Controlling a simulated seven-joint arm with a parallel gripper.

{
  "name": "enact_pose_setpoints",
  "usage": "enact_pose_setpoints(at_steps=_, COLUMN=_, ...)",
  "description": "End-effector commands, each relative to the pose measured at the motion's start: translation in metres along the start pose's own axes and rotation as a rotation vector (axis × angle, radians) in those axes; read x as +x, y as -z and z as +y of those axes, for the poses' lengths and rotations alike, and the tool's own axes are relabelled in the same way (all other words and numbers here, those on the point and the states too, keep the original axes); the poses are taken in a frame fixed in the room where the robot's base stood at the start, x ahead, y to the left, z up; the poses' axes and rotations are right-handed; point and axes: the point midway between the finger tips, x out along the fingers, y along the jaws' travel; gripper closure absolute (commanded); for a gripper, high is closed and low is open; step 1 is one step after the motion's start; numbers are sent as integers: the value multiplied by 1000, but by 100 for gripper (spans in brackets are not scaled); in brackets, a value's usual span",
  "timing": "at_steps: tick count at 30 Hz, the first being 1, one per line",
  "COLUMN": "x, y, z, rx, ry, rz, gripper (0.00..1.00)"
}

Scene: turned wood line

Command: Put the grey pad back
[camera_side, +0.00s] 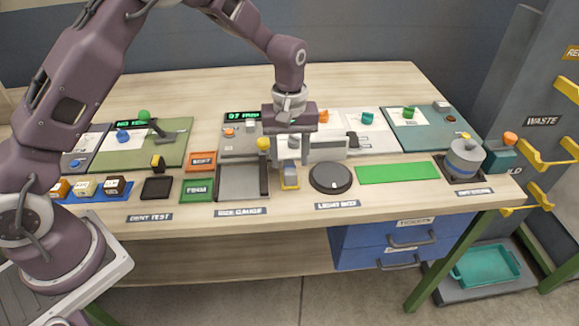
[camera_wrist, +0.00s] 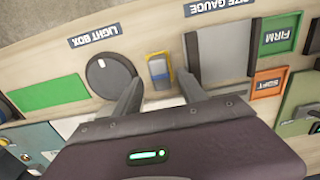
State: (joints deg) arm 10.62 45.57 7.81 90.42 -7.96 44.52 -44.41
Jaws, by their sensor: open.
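A small blue-grey block with yellow edging (camera_side: 290,177), the likeliest grey pad, lies on the table between the size gauge and the light box. It also shows in the wrist view (camera_wrist: 158,70), just beyond my fingertips. My gripper (camera_side: 291,155) is above and behind it in the side view, jaws pointing down. In the wrist view my gripper (camera_wrist: 160,88) has its two fingers apart with nothing between them. The fingers look clear of the block; the exact height gap is hard to tell.
The grey plate of the size gauge (camera_side: 238,182) is left of the block, and a round black disc (camera_side: 330,178) is right of it. A yellow knob (camera_side: 263,145) stands close to my gripper. Several panels line the back.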

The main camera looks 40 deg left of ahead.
Motion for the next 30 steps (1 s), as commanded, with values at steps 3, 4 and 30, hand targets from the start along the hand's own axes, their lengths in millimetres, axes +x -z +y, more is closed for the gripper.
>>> enact_pose_setpoints(at_steps=3, x=-35, y=1, z=1, rx=0, ry=-4, rz=4, gripper=51)
enact_pose_setpoints(at_steps=4, x=-42, y=1, z=1, rx=0, ry=-5, rz=4, gripper=51)
enact_pose_setpoints(at_steps=30, x=-236, y=-106, z=-154, rx=465, ry=-213, rz=235, gripper=51)
